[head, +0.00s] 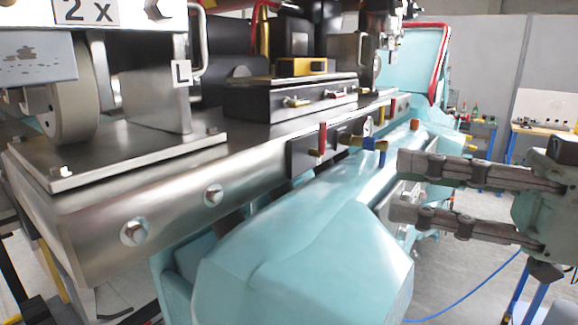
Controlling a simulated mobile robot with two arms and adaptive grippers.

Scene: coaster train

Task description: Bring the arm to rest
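My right gripper (399,188) comes in from the right edge. Its two dark fingers are spread apart and point left, with nothing between them. The upper fingertip is close to the light-blue machine housing (290,255) in the picture; I cannot tell whether it touches. My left gripper is not in view.
A long steel beam (150,205) with bolts runs from the left front to the back. Small red, yellow and blue valve handles (375,145) stick out along it. A blue cable (465,305) lies on the floor at right. A workbench (535,131) stands behind.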

